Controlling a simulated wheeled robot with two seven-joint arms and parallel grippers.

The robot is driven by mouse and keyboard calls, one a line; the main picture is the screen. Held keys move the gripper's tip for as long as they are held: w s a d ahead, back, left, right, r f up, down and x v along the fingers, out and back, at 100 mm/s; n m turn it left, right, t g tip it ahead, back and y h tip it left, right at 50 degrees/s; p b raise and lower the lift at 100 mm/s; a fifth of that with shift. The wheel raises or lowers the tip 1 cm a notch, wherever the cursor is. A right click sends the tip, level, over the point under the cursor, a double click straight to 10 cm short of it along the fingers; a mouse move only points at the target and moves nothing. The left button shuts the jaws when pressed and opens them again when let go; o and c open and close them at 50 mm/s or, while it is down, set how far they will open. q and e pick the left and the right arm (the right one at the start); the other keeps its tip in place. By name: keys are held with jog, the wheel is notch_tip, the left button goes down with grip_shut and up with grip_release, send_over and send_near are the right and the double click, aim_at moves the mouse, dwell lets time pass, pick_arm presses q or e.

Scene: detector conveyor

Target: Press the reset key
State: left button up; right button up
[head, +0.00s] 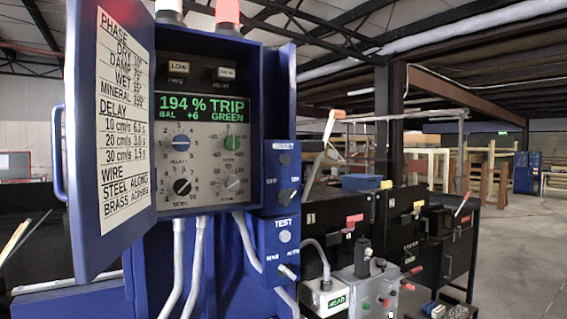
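A blue control cabinet (210,207) stands open at centre left. Its green display (203,108) reads "194 % TRIP" with "BAL +6" and "GREEN" below. Four small windows and knobs sit around it: a blue knob (182,141), a green knob (232,142), a dark knob (182,187) and a grey knob (232,183). Two small labelled plates (179,68) sit above the display. A blue side box (270,250) is marked "TEST" and has a pale round button (285,237). Neither gripper shows.
The cabinet door (110,235), with a printed settings chart (123,120), swings out to the left. Conduits (178,265) hang below the cabinet. A grey box with levers (362,285) and dark bins (395,235) stand at right. Open floor (520,250) lies at far right.

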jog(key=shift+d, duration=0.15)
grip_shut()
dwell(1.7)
